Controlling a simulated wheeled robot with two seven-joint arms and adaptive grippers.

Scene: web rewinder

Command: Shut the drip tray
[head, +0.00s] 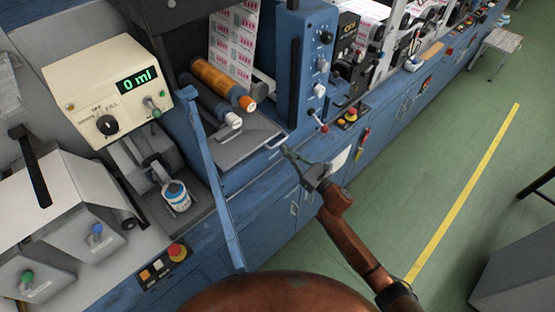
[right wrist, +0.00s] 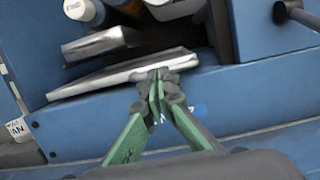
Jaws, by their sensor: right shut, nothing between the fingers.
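The drip tray (head: 237,147) is a flat grey metal tray below the rollers of the blue machine. A light handle (head: 279,143) shows at its front right corner. In the right wrist view the tray's pale front edge (right wrist: 95,82) runs across, sticking out somewhat from the blue opening. My right gripper (head: 287,151) is beside the handle at the tray's front. Its green fingers are shut with nothing between them, and the tips (right wrist: 158,78) overlap the tray's front edge; I cannot tell whether they touch it. My left gripper is not in view.
An orange roller (head: 216,79) and a dark roller sit above the tray. A blue control column (head: 308,65) rises behind. The green floor (head: 450,150) at right is open.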

